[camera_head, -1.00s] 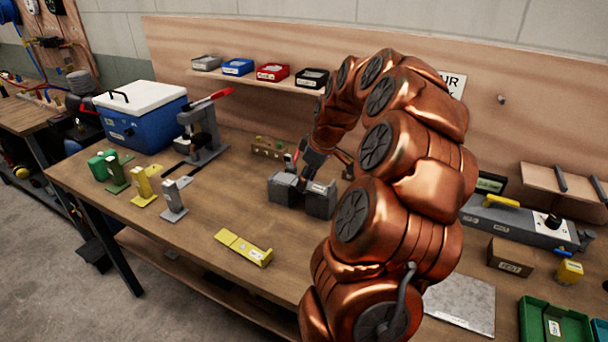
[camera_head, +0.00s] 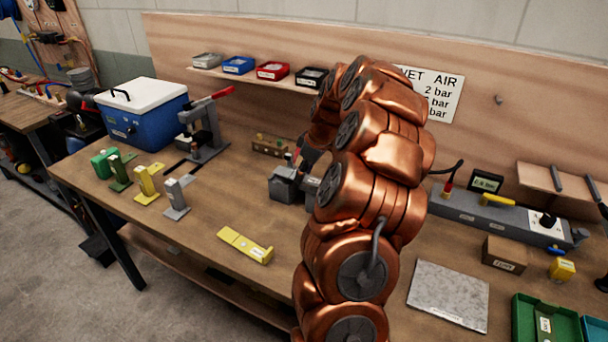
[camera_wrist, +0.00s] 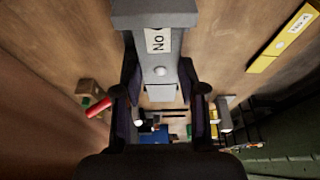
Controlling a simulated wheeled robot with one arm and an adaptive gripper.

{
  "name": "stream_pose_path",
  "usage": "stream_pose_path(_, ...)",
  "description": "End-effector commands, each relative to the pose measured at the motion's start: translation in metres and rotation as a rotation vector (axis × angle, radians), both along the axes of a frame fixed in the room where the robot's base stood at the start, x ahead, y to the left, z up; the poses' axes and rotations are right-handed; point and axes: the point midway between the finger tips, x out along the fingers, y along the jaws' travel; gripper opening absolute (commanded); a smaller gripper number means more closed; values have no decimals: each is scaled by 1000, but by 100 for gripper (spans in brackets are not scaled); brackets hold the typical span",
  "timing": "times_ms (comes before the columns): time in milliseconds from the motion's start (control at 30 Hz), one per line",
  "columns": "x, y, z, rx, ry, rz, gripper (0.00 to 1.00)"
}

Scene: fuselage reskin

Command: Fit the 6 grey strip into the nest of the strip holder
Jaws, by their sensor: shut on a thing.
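My gripper (camera_head: 302,168) is low over the bench, at grey blocks (camera_head: 284,187); my arm partly hides this spot. In the wrist view, the dark fingers (camera_wrist: 160,78) are shut on a grey piece (camera_wrist: 160,93) between them. A white label reading "NO" and a pale round dot show on grey surface just above it. I cannot tell how far the held piece sits in or against the grey block (camera_wrist: 155,14), or whether the block is the strip holder. Its number cannot be read. Another grey upright piece (camera_head: 175,199) stands on the bench at left.
A yellow labelled strip (camera_head: 245,245) lies in front, with clear wood around it. Green and yellow stands (camera_head: 146,185), a lever press (camera_head: 205,132) and a blue cooler (camera_head: 145,118) are left.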

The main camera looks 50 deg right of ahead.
Motion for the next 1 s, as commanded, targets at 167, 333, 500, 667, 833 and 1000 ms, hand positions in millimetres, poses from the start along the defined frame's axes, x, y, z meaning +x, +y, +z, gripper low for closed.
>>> stream_pose_path(167, 0, 0, -15, 1, 0, -2, 4)
stream_pose_path(333, 0, 0, -18, -1, 0, -1, 4)
stream_pose_path(500, 0, 0, -20, 0, -1, -1, 4)
stream_pose_path(667, 0, 0, -24, 0, -1, -1, 4)
stream_pose_path(833, 0, 0, -27, 0, -1, -1, 4)
stream_pose_path(1000, 0, 0, -25, 0, -1, -1, 57)
